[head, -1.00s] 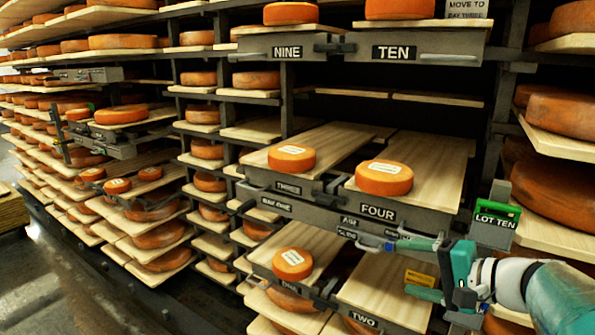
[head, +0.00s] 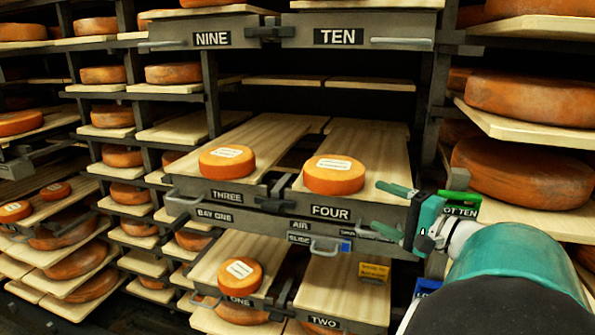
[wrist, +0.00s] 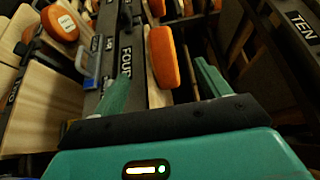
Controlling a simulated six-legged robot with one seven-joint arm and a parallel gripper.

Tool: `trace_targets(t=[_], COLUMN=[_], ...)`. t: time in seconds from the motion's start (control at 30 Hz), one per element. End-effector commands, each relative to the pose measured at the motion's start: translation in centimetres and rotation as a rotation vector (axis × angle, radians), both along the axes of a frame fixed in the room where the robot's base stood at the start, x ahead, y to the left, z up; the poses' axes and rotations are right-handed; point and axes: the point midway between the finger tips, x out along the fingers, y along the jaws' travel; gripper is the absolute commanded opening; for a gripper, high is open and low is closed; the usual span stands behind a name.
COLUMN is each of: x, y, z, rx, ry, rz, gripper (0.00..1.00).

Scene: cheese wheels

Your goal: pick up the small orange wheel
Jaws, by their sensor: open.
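Small orange wheels with white labels sit on the boards in front of me. One is on board four (head: 333,175), one on board three (head: 227,161) and one on board one (head: 240,274). I cannot tell which one the task names. My gripper (head: 383,210) is open and empty, to the right of the board four wheel and apart from it, near that drawer's front corner. In the wrist view, the board four wheel (wrist: 163,58) shows beyond and between the spread fingers, beside the FOUR plate. The board one wheel (wrist: 60,24) shows at upper left.
Drawers NINE and TEN (head: 340,37) hang above, with open space below them. Large wheels (head: 535,105) fill the rack at right, close to my arm. Grey drawer handles (head: 390,232) stick out below board four. Board two (head: 345,290) looks bare where visible.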

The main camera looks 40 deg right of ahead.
Motion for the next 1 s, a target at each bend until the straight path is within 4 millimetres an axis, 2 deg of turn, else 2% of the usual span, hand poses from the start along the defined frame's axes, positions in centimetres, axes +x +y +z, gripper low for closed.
trace_targets(t=[0.13, 0.23, 0.5, 0.83, 1.0], x=[-0.3, 0.5, 5.4, 8.8, 11.7], y=[-0.5, -0.4, 0.2, 0.4, 0.6], z=[0.1, 0.1, 0.1, 0.0, -0.1], rx=[0.002, 0.001, 0.000, 0.001, 0.003], ry=[-0.013, -0.011, -0.011, -0.011, -0.012], rz=[-0.013, -0.012, -0.010, -0.011, -0.009], gripper=[0.75, 0.75, 0.75, 0.75, 0.75])
